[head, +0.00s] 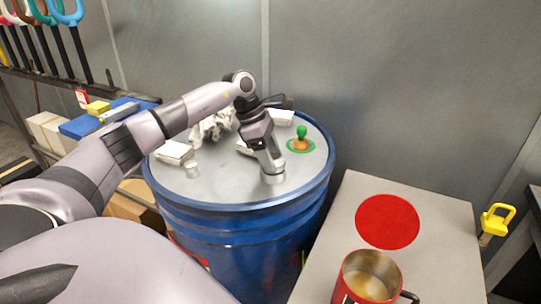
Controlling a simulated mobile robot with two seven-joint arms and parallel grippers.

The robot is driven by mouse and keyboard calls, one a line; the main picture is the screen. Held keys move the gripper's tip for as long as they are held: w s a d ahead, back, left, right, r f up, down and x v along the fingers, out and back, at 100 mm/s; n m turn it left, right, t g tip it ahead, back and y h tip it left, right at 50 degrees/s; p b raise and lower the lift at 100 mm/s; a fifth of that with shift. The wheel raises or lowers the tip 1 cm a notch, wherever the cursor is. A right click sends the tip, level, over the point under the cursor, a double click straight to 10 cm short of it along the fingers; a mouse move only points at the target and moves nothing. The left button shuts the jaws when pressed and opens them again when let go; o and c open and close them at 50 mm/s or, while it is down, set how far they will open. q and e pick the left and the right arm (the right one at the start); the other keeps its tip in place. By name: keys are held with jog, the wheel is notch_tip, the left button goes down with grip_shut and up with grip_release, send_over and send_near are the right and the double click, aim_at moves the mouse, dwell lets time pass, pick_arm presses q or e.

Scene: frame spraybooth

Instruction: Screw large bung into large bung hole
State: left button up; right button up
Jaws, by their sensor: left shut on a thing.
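A blue drum (255,238) with a grey metal lid (225,190) stands in the middle of the head view. My left arm reaches over the lid from the left. My left gripper (270,168) points down near the lid's front right and is shut on a silver round piece, which looks like the large bung (273,179). The bung is at or just above the lid; I cannot tell if it is touching or how far it is seated. The large bung hole is not visible, perhaps hidden under the bung and gripper. My right gripper is not in view.
On the lid are a green-and-orange knob (301,139) on a green ring, a small silver cylinder (192,169), white boxes (174,152) and crumpled white cloth (212,126). A grey bench with a red disc (387,221) and red mug (367,278) stands right. A wall is behind.

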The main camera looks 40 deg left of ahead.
pick_arm(q)
jog(key=shift+d, duration=0.1)
jog(key=m+g, duration=0.1)
jog(key=m, duration=0.3)
jog(key=shift+w+m+g+h, duration=0.15)
jog(key=shift+m+g+h, duration=0.15)
jog(key=shift+m+g, duration=0.1)
jog(key=m+g+b, duration=0.1)
jog(key=m, duration=0.3)
jog(key=shift+w+m+g, duration=0.1)
jog(key=shift+m+g, duration=0.2)
jog(key=shift+g, duration=0.1)
jog(key=o, duration=0.9)
